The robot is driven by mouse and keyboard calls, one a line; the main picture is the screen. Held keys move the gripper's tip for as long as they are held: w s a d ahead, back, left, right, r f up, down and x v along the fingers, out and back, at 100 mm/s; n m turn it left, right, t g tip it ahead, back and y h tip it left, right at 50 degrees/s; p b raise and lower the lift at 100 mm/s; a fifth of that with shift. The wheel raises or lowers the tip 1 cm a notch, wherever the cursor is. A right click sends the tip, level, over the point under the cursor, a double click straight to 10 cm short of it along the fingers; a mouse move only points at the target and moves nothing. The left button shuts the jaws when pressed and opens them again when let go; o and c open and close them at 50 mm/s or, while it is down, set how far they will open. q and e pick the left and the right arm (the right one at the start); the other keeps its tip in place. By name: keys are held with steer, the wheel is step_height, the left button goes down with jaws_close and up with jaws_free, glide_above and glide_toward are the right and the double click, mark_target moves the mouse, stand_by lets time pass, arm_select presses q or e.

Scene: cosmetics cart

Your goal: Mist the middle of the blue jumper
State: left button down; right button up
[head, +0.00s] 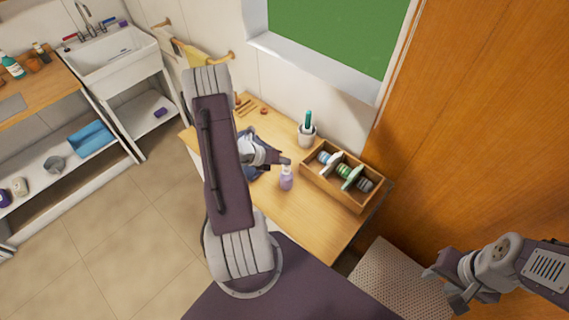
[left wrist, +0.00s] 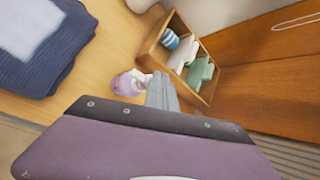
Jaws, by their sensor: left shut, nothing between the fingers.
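The blue jumper (head: 262,175) lies folded on the wooden table, partly hidden behind my left arm. A corner of it shows at upper left in the left wrist view (left wrist: 40,45). A small lilac bottle with a pale top (head: 286,181) stands upright on the table, right of the jumper. It also shows in the left wrist view (left wrist: 126,84). My left gripper (head: 287,161) is shut and empty, with its tips by the bottle's top; I cannot tell whether they touch. It also shows in the left wrist view (left wrist: 160,92). My right gripper (head: 442,287) is open and empty, at lower right, away from the table.
A wooden box (head: 338,187) with several coloured items stands right of the bottle. A white cup with a teal item (head: 307,134) stands behind, near the wall. The front right tabletop (head: 310,222) is clear. An orange wooden panel (head: 470,120) rises at the right.

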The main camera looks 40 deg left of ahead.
mark_target(284, 166)
arm_select(q)
steer(key=shift+f, duration=0.1)
stand_by(0.4)
steer(key=shift+r+p, duration=0.3)
steer(key=shift+r, duration=0.25)
step_height(284, 166, up, 6)
steer(key=p, duration=0.4)
steer(key=shift+p, duration=0.4)
